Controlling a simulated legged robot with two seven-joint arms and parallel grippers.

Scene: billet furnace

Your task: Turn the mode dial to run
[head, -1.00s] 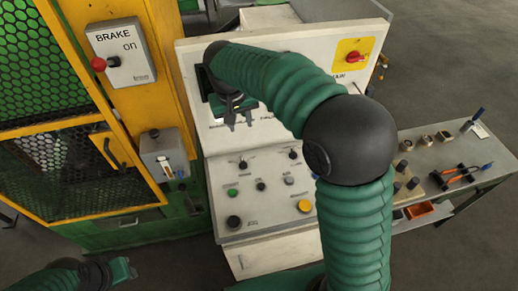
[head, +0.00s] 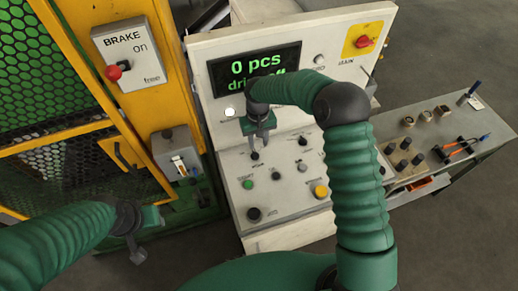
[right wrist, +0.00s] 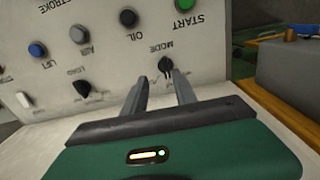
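The mode dial (head: 254,156) is a small black knob on the sloped white panel of the console. In the right wrist view the dial (right wrist: 165,66) shows beside the upside-down label MODE; its pointer setting is too small to read. My right gripper (head: 260,146) is open just above the dial, fingers pointing down at the panel. In the right wrist view the dial lies just beyond the fingertips (right wrist: 159,76), nearer the right one, with no clear contact. My left gripper (head: 138,250) hangs at lower left, away from the console; its finger opening is unclear.
The display (head: 256,68) reads "0 pcs", with "drive off" partly covered by my arm. Around the dial sit a green button (head: 248,184), a yellow button (head: 320,191) and other knobs. A yellow machine frame with a brake box (head: 125,52) stands left; a tool bench (head: 475,130) stands right.

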